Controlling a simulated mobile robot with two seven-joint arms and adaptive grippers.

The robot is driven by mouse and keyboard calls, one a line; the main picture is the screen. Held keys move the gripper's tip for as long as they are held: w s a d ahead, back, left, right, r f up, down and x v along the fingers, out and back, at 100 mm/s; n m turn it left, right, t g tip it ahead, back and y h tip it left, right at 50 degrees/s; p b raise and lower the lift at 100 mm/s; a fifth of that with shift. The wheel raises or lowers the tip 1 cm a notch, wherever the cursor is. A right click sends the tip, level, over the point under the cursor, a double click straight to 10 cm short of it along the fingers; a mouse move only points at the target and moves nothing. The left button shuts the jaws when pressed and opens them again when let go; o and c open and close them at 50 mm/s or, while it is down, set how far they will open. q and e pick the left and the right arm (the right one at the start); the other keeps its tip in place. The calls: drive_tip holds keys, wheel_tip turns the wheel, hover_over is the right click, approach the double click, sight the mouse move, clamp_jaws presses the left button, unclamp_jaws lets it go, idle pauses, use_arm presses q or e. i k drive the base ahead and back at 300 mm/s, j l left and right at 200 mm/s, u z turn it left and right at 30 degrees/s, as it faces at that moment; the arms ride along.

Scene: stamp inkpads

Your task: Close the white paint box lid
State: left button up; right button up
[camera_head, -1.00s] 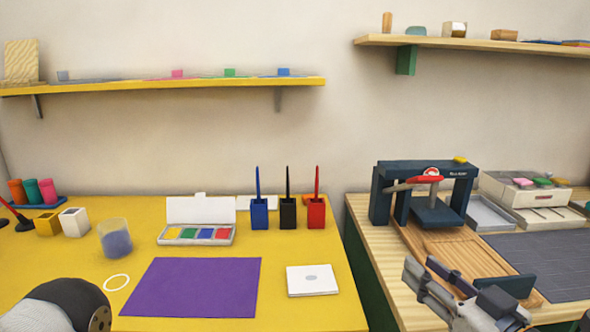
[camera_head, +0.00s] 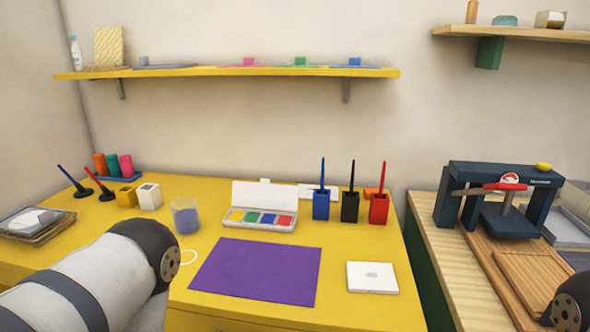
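The white paint box (camera_head: 261,221) sits on the yellow table behind the purple mat. Its base holds several coloured pads: yellow, green, blue and red. Its white lid (camera_head: 264,193) stands open, nearly upright, along the back edge. My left arm reaches in from the lower left over the table's front edge, and its gripper is not visible. Only a dark end of my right arm shows at the lower right corner, and its gripper is out of view. Neither arm touches the paint box.
Blue (camera_head: 321,205), black (camera_head: 350,207) and red (camera_head: 379,208) holders with sticks stand right of the box. A cup (camera_head: 185,217) stands to its left. A purple mat (camera_head: 256,271) and white square (camera_head: 372,277) lie in front. A dark press (camera_head: 500,200) stands on the right bench.

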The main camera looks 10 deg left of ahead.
sight(266, 194)
drive_tip(key=i+j, duration=0.4)
drive_tip(key=j, duration=0.2)
drive_tip(key=i+j, duration=0.4)
drive_tip(key=j, duration=0.15)
drive_tip(key=j+u, duration=0.05)
